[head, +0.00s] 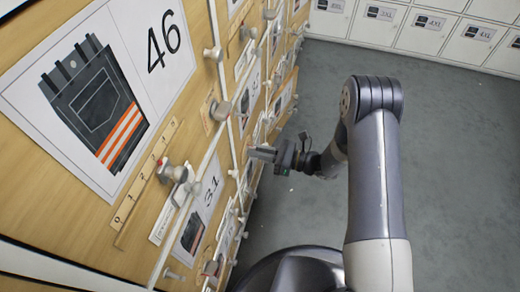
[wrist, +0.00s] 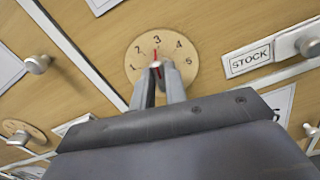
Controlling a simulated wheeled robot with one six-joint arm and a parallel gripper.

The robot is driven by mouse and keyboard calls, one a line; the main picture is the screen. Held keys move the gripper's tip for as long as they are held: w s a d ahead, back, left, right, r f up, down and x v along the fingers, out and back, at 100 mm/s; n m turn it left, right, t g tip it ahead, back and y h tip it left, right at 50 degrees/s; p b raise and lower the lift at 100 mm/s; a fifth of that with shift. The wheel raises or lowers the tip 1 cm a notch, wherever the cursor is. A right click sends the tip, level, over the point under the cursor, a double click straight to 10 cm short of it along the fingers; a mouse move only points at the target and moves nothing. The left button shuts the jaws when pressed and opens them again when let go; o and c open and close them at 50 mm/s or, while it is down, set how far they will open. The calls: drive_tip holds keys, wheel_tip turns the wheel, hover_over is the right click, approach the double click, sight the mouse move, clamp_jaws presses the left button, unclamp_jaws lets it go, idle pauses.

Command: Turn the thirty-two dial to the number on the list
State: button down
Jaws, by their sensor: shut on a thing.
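In the wrist view a round wooden dial (wrist: 185,48) on a cabinet front carries the numbers 1 to 5 around its edge. Its red pointer (wrist: 154,55) points up at about the 3. My gripper (wrist: 157,68) is shut on the small knob at the dial's centre, and its fingers hide most of the knob. In the head view my gripper (head: 262,153) reaches left to the cabinet wall; the dial there is hidden or too small to tell. No number thirty-two is readable near the dial. I cannot make out a list.
A STOCK label (wrist: 249,61) and a grey knob (wrist: 308,45) are right of the dial. Another dial (wrist: 24,132) is at lower left. In the head view, cards marked 46 (head: 140,55) and 31 (head: 205,205) hang on the fronts. Grey floor (head: 430,110) is clear at right.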

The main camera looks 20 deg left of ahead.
drive_tip(key=shift+m, duration=0.8)
drive_tip(key=shift+w, duration=0.1)
drive_tip(key=c, duration=1.4)
unclamp_jaws()
drive_tip(key=shift+c, duration=0.2)
drive_tip(key=shift+d+p, duration=0.1)
drive_tip(key=shift+p, duration=0.2)
drive_tip(key=w+d+p, duration=0.1)
drive_tip(key=d+p, duration=0.1)
drive_tip(key=d, duration=0.8)
drive_tip(key=shift+d, duration=0.3)
drive_tip(key=shift+a, duration=0.1)
